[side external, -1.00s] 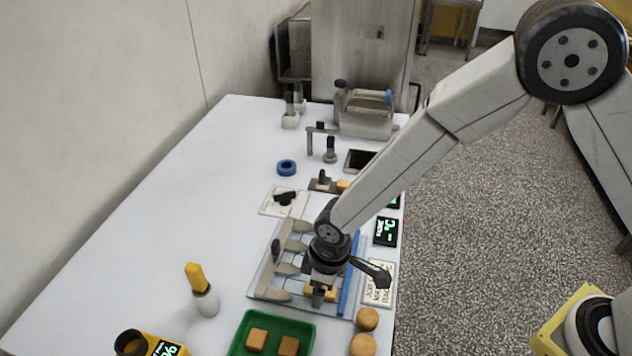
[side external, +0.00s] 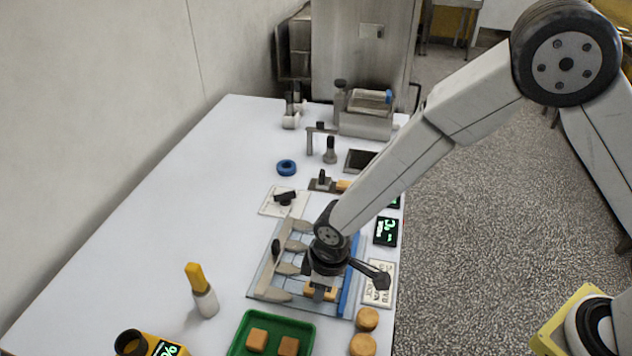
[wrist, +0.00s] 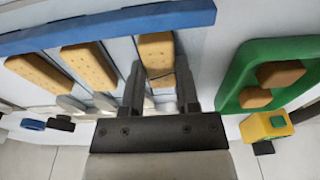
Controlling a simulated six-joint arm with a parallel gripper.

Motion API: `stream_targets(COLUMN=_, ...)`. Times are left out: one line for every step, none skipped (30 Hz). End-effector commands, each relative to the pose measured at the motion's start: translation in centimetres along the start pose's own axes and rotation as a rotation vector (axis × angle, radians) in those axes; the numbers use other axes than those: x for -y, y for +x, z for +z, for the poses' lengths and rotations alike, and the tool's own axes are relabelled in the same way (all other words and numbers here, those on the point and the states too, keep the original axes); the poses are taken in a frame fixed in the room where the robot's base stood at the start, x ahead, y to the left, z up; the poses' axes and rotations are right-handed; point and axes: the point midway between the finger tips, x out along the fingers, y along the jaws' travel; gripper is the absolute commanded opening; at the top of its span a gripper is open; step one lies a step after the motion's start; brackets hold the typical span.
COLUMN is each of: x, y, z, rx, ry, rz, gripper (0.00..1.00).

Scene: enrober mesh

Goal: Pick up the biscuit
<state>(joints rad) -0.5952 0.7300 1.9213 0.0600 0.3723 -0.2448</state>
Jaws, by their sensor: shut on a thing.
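The biscuit (wrist: 156,52) is a tan oblong with small holes, at the end of a row on a slatted rack (side external: 262,288). My gripper (wrist: 160,78) is shut on it, with one dark finger along each long side. In the side view my gripper (side external: 320,291) points down at the near end of the rack, and the biscuit (side external: 333,295) shows partly beside the fingers. It is low at the rack; I cannot tell whether the biscuit touches it. Two more biscuits (wrist: 90,65) (wrist: 40,73) lie beside it in the wrist view.
A blue bar (side external: 352,275) runs along the rack's right edge. A green tray (side external: 241,342) with brown pieces stands close in front. Round biscuits (side external: 367,319) lie at the table's right edge. A yellow-handled brush (side external: 204,296) stands left; the table's left side is mostly clear.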

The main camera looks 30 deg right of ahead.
Motion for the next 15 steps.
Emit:
stream_targets(x=0.0, y=0.0, z=0.0, rx=0.000, ry=0.000, rz=0.000, gripper=0.07)
stream_targets(x=0.0, y=0.0, z=0.0, rx=0.000, ry=0.000, rz=0.000, gripper=0.07)
stream_targets(x=0.0, y=0.0, z=0.0, rx=0.000, ry=0.000, rz=0.000, gripper=0.07)
stream_targets(x=0.0, y=0.0, z=0.0, rx=0.000, ry=0.000, rz=0.000, gripper=0.07)
stream_targets(x=0.0, y=0.0, z=0.0, rx=0.000, ry=0.000, rz=0.000, gripper=0.07)
stream_targets(x=0.0, y=-0.1, z=0.0, rx=0.000, ry=0.000, rz=0.000, gripper=0.07)
stream_targets(x=0.0, y=-0.1, z=0.0, rx=0.000, ry=0.000, rz=0.000, gripper=0.07)
stream_targets(x=0.0, y=-0.2, z=0.0, rx=0.000, ry=0.000, rz=0.000, gripper=0.07)
stream_targets(x=0.0, y=-0.3, z=-0.1, rx=0.000, ry=0.000, rz=0.000, gripper=0.07)
stream_targets(x=0.0, y=-0.4, z=-0.1, rx=0.000, ry=0.000, rz=0.000, gripper=0.07)
stream_targets(x=0.0, y=-0.5, z=-0.1, rx=0.000, ry=0.000, rz=0.000, gripper=0.07)
stream_targets(x=0.0, y=-0.8, z=-0.1, rx=-0.001, ry=0.000, rz=0.000, gripper=0.07)
stream_targets(x=0.0, y=-1.0, z=-0.2, rx=-0.001, ry=0.000, rz=0.000, gripper=0.07)
stream_targets(x=0.0, y=-1.2, z=-0.2, rx=-0.002, ry=0.000, rz=0.000, gripper=0.07)
stream_targets(x=0.0, y=-1.5, z=-0.2, rx=-0.002, ry=0.000, rz=0.000, gripper=0.07)
